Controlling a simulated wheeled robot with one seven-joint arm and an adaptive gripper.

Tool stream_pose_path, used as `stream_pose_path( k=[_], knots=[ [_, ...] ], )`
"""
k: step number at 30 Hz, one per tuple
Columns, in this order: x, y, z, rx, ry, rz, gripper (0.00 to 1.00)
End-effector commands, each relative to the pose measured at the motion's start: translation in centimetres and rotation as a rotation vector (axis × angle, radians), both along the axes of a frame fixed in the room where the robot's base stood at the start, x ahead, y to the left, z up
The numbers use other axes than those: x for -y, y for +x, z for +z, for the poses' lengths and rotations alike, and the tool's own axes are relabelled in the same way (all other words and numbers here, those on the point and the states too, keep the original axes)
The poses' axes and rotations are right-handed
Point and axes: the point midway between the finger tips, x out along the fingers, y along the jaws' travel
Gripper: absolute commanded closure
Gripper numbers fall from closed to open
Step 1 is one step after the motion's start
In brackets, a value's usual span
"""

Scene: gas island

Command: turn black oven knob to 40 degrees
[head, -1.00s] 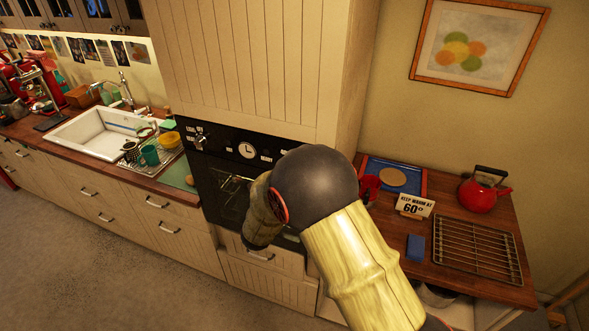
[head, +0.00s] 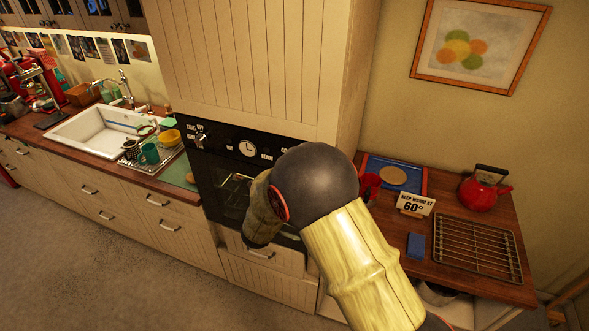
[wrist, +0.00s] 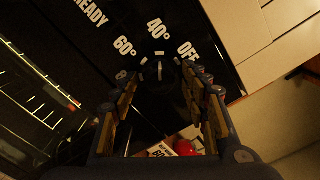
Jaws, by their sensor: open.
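The black oven knob (wrist: 161,72) shows in the wrist view, dark on the black panel, with a pale line on it that looks to point up toward the 40° mark (wrist: 158,28). The 60° mark (wrist: 124,46) is to its left and OFF (wrist: 187,50) to its right. My gripper (wrist: 161,66) is open, with one finger on each side of the knob; whether they touch it I cannot tell. In the head view the oven panel (head: 248,148) shows, but my arm hides the knob and the gripper.
A wooden counter (head: 470,212) right of the oven holds a red kettle (head: 482,192), a "keep warm at 60°" sign (head: 416,204), a blue sponge (head: 416,246) and a wire rack (head: 477,248). A sink (head: 97,131) is at left.

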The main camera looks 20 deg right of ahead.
Motion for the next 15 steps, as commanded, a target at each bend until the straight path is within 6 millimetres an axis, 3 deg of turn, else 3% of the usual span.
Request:
stream_pose_path(
  k=[5,15],
  knots=[
    [-1.1,-1.3,0.1,0.000,0.000,0.002,0.55],
    [-5.1,-6.7,0.0,0.001,0.000,0.004,0.55]
  ],
)
